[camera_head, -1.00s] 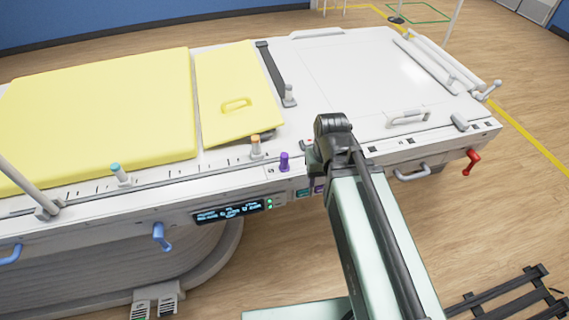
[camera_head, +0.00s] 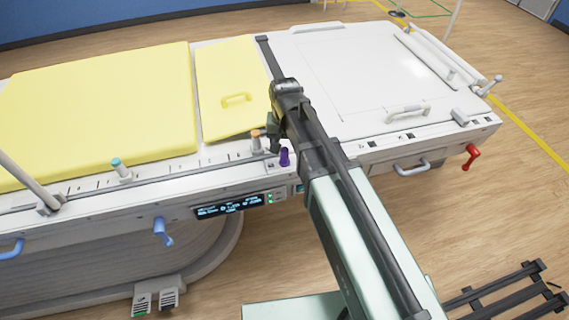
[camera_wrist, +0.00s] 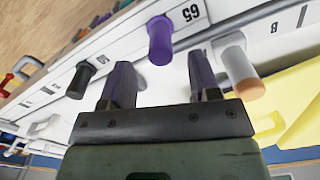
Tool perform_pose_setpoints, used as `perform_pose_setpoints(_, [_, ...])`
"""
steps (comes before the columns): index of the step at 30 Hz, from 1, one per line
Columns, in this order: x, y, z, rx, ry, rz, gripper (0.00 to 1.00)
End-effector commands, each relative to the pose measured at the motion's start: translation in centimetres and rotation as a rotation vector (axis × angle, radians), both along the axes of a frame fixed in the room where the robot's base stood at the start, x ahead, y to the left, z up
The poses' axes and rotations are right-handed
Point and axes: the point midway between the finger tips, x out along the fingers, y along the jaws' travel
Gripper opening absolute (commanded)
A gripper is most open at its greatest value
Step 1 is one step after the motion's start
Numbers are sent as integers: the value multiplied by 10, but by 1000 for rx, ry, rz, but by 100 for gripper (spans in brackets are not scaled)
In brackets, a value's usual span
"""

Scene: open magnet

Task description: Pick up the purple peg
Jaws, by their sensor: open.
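The purple peg (camera_head: 284,158) stands upright on the front edge of the bed. In the wrist view the purple peg (camera_wrist: 160,42) is just beyond my fingertips, roughly in line with the gap between them. My gripper (camera_wrist: 162,70) is open, with nothing between its two dark fingers. In the head view my gripper (camera_head: 273,135) hangs close to the peg, and the arm hides part of it. Whether a finger touches the peg I cannot tell, but in the wrist view they look apart.
An orange-topped grey peg (camera_wrist: 240,68) stands close to my right finger in the wrist view. A black peg (camera_wrist: 80,80) stands left of the fingers. A teal-topped peg (camera_head: 121,168) and yellow pads (camera_head: 100,100) are farther left. The white panel (camera_head: 360,75) is clear.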

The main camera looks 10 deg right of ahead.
Motion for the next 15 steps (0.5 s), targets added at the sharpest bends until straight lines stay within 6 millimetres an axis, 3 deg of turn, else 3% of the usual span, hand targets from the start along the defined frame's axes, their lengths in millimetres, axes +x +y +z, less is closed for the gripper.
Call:
perform_pose_setpoints(7, [-1,1,-49,0,0,0,56])
perform_pose_setpoints(15, [-1,1,-49,0,0,0,56])
